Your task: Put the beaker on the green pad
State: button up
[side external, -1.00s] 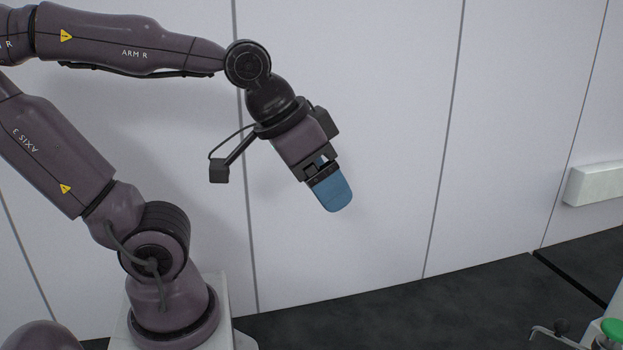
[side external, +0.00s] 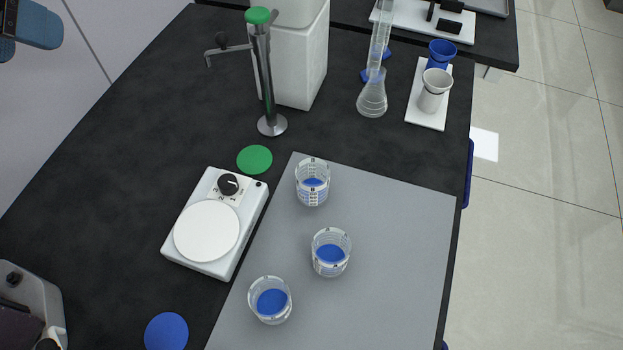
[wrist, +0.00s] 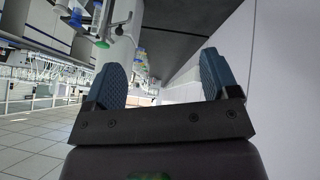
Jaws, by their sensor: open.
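Three clear glass beakers with blue liquid stand upright on a grey mat (side external: 400,230) in the side view: a back beaker (side external: 312,185), a middle beaker (side external: 331,255) and a front beaker (side external: 270,300). The frames do not show which one the task means. The round green pad (side external: 255,159) lies bare on the black bench, left of the back beaker. My gripper (wrist: 163,80) is open and empty in the wrist view, its two blue fingers apart. Its blue fingertip (side external: 38,27) shows at the top left of the side view, far from the beakers.
A white hotplate (side external: 207,231) sits left of the mat, with a blue pad (side external: 166,332) in front. A metal stand with a green cap (side external: 266,90) rises behind the green pad. A flask (side external: 372,95) and cups on a white tray (side external: 428,115) stand at the back right.

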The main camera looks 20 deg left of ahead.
jog(key=w+d+f+n+t+h, duration=0.1)
jog(key=w+d+f+n+h, duration=0.2)
jog(key=d+f, duration=0.5)
jog(key=w+d+f+n+h, duration=0.25)
jog(key=d+f+n, duration=0.25)
jog(key=d, duration=0.6)
jog(key=n+t+y, duration=0.3)
jog(key=n+t, duration=0.2)
jog(key=n, duration=1.6)
send_near(303, 184)
jog(key=shift+w+a+f+n, duration=0.1)
jog(key=shift+w+f+n, duration=0.1)
jog(key=shift+f+n, duration=0.1)
jog(key=shift+h, duration=0.25)
jog(key=x, duration=1.2)
jog(key=shift+w, duration=0.1)
jog(key=c, duration=1.1)
